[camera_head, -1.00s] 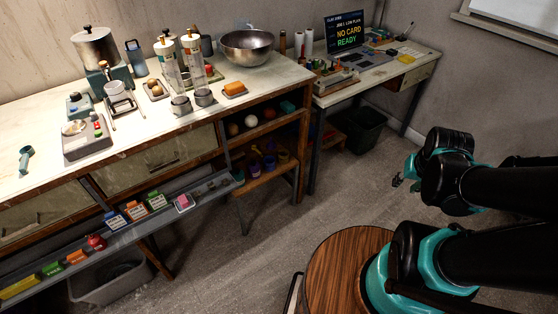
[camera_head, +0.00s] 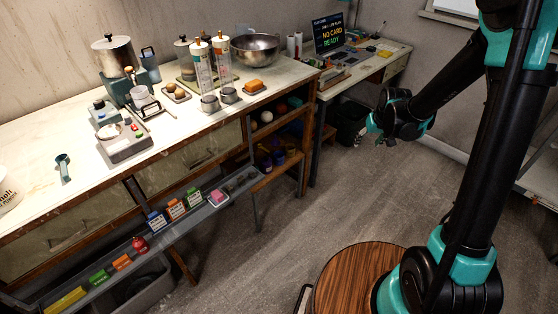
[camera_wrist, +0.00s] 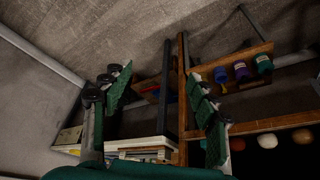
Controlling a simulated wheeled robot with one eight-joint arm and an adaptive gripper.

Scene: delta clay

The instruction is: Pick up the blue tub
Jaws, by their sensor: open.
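Several small tubs stand on the low wooden shelf under the workbench in the head view; a bluish-purple tub (camera_head: 278,158) is among them, dim and small. My gripper (camera_head: 373,128) is to the right of the shelf in the head view, well apart from the tubs. In the wrist view its two green-padded fingers (camera_wrist: 164,100) are spread with nothing between them.
The workbench (camera_head: 30,200) holds jars, a metal bowl (camera_head: 256,48) and a scale. Coloured balls (camera_head: 266,116) lie on the shelf above the tubs. A desk with a laptop (camera_head: 330,38) and a dark bin (camera_head: 352,122) stand behind. Open floor (camera_head: 330,200) lies before the shelf.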

